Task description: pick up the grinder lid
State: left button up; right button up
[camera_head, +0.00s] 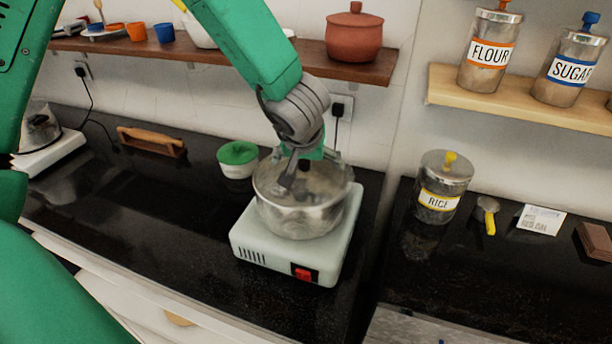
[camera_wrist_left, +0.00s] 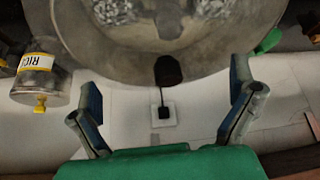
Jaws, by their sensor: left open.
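A metal, bowl-shaped grinder (camera_head: 300,215) stands on a pale base with a red switch on the counter. The grinder lid (camera_wrist_left: 215,45) shows as a wide grey round surface in the left wrist view, with a black knob (camera_wrist_left: 168,70) in its middle. My left gripper (camera_head: 298,175) is over the top of the grinder and partly hides the lid in the head view. In the left wrist view its two fingers (camera_wrist_left: 164,78) are spread apart with the knob between them, and the fingers appear clear of it. My right gripper is not in view.
A rice jar (camera_head: 443,188) and a small yellow-handled scoop (camera_head: 488,215) are to the right. A wooden shelf (camera_head: 225,54) with a clay pot (camera_head: 354,35) hangs behind.

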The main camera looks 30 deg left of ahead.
pick_arm(q)
jog(key=shift+w+a+f, duration=0.15)
jog(key=shift+w+f, duration=0.1)
jog(key=shift+f, duration=0.15)
jog(key=shift+s+r, duration=0.1)
jog(key=shift+s, duration=0.05)
jog(key=shift+c, duration=0.8)
jog(key=c, duration=1.4)
jog(key=shift+s, duration=0.1)
jog(key=c, duration=0.6)
jog(key=shift+s+d, duration=0.1)
jog(key=shift+d, duration=0.1)
grip_shut()
jog(key=shift+s+a, duration=0.1)
jog(key=shift+a, duration=0.05)
